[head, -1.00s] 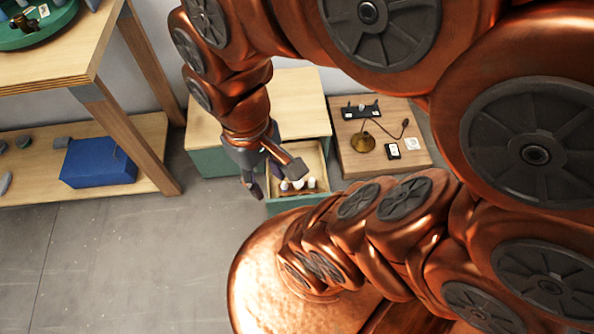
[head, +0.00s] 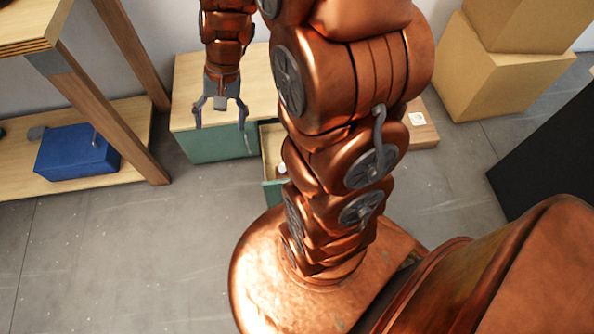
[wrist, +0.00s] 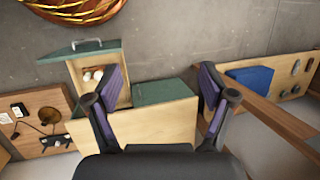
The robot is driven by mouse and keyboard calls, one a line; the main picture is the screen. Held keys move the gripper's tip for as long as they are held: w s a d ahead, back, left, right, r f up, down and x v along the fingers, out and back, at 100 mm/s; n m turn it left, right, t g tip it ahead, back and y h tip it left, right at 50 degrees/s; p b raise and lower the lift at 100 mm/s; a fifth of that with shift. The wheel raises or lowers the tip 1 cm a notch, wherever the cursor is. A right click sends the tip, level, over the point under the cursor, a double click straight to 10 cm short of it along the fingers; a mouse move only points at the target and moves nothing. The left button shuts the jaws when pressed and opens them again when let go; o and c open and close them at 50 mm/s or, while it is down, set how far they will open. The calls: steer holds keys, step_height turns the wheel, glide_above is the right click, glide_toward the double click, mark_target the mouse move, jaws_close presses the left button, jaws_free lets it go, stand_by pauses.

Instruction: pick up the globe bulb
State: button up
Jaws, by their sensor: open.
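Small white bulb-like items (wrist: 93,75) lie in an open drawer (wrist: 112,60) in the wrist view. They are too small to tell which one is the globe bulb. In the head view my arm hides most of the drawer (head: 272,187), with only a bit of white showing inside. My gripper (head: 220,122) is open and empty above the wooden top of the green cabinet (head: 215,146), to the left of the drawer. In the wrist view my gripper (wrist: 160,84) has its fingers spread, and the left finger overlaps the drawer's edge in the picture.
A wooden board (wrist: 27,143) with a brass lamp part (wrist: 49,116) lies beside the cabinet. A blue box (head: 75,150) rests on the low shelf (head: 130,125) at left. Cardboard boxes (head: 500,75) stand at the back right. The grey floor (head: 130,250) in front is clear.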

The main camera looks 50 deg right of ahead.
steer(key=w+d+f+m+t+b, duration=0.1)
steer(key=w+d+f+m+b, duration=0.3)
steer(key=f, duration=0.5)
steer(key=w+d+f+m+t+b, duration=0.1)
steer(key=w+d+f+b, duration=0.15)
steer(key=d+f, duration=0.5)
steer(key=w+d+f+m+t+b, duration=0.1)
steer(key=w+d+f+m+b, duration=0.2)
steer(key=f, duration=0.8)
steer(key=s+d+f+m+b, duration=0.2)
steer(key=d+f+m+b, duration=0.15)
steer(key=d+f, duration=0.45)
steer(key=s+d+f+m+h+b, duration=0.1)
steer(key=s+d+f+m+b, duration=0.2)
steer(key=f, duration=1)
steer(key=s+d+f+m+b, duration=0.2)
steer(key=d+f+b, duration=0.35)
steer(key=f, duration=0.45)
steer(key=shift+t, duration=0.4)
steer(key=shift+b+x, duration=1.4)
steer(key=shift+x, duration=1.7)
steer(key=shift+c, duration=0.5)
